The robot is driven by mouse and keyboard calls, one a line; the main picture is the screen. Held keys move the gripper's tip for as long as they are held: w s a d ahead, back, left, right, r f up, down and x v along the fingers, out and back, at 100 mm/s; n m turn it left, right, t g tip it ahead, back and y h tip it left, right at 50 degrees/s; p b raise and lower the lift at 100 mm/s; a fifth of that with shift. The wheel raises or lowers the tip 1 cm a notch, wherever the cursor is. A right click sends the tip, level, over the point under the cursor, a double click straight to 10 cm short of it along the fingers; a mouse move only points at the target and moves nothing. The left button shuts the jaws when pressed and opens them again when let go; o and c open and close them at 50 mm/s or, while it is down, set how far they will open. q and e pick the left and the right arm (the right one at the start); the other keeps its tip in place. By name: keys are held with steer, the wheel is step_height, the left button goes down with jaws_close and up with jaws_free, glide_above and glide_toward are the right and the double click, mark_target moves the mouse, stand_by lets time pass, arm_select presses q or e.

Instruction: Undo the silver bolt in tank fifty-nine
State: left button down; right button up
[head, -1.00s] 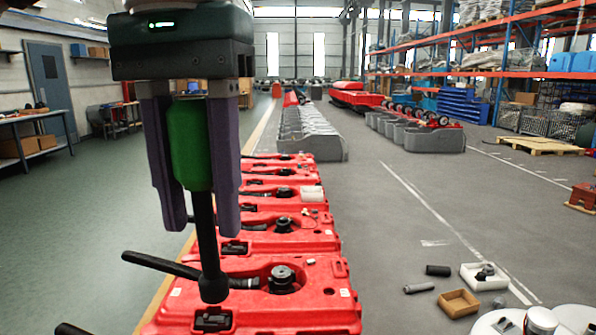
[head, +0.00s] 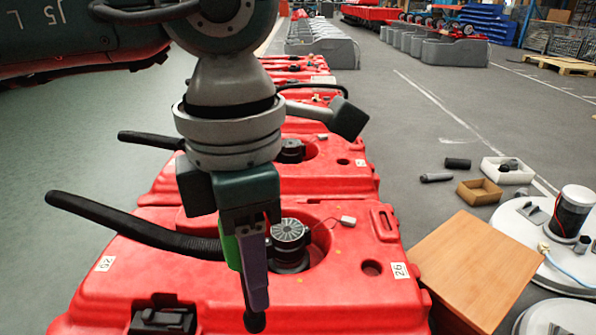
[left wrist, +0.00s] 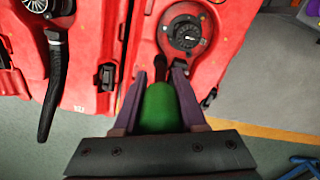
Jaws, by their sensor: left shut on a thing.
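My left gripper (head: 255,285) is shut on a green-handled tool (head: 230,252) with a black shaft and rounded black tip, pointing down over the nearest red tank (head: 345,285). In the left wrist view, the green handle (left wrist: 160,108) sits between the purple fingers, its dark shaft reaching toward a red tank (left wrist: 140,50). I cannot tell whether the tip touches anything. A grey finned round part (head: 290,234) stands in the tank's recess, right of the gripper. I cannot make out a silver bolt. My right gripper is not in view.
More red tanks (head: 335,175) stand in a row behind. Black hoses (head: 130,220) stick out left. A wooden box (head: 475,265), round white lids (head: 565,240) and small trays (head: 480,191) lie on the right. The green floor at left is clear.

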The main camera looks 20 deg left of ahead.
arm_select(q)
step_height(320, 180, down, 35)
steer(key=s+d+n+b, duration=0.2)
steer(key=n+b, duration=0.8)
steer(key=b, duration=1.4)
steer(key=shift+n, duration=0.4)
